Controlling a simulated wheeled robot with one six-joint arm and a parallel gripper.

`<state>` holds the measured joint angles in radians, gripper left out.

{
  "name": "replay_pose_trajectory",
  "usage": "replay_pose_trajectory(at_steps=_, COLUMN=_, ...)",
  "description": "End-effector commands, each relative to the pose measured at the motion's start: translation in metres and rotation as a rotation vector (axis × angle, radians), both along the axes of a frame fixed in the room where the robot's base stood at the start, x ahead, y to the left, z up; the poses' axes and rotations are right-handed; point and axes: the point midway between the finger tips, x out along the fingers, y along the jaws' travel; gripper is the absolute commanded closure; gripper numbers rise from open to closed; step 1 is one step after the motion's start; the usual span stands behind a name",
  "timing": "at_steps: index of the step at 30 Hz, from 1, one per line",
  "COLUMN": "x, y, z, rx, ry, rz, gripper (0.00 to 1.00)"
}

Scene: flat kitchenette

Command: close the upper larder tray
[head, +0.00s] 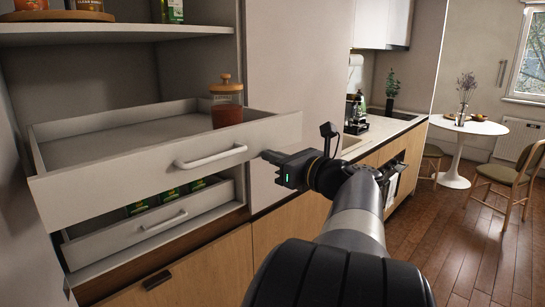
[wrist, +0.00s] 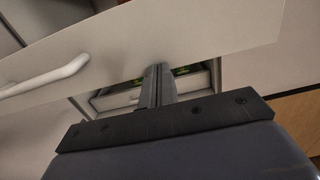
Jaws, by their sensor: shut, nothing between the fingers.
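The upper larder tray (head: 105,193) is pulled out of the tall cabinet in the head view, with a white bar handle (head: 211,157) on its front. A glass jar with a wooden lid (head: 227,105) stands inside it at the back right. My gripper (head: 268,156) is shut and empty, with its tips at the right end of the tray front. In the wrist view the closed fingers (wrist: 158,72) point at the lower edge of the tray front (wrist: 160,35), and the handle (wrist: 45,77) is to their left. I cannot tell whether they touch it.
A lower tray (head: 150,231) with green boxes is also partly out, beneath the upper one. A shelf (head: 120,33) with jars is above. A counter (head: 395,130) is to the right, with a round white table (head: 470,126) and chairs beyond on open floor.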

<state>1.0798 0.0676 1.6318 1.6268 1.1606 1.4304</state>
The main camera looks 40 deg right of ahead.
Motion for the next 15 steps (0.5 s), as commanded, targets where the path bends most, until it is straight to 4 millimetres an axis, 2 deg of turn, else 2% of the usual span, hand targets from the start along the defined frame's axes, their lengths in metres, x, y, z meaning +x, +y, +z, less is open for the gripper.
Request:
replay_pose_trajectory(at_steps=10, x=0.003, y=0.0, z=0.0, rx=0.0, ry=0.0, rz=0.001, gripper=1.0)
replay_pose_trajectory(at_steps=15, x=0.019, y=0.002, z=0.001, rx=0.002, ry=0.0, rz=0.005, gripper=1.0)
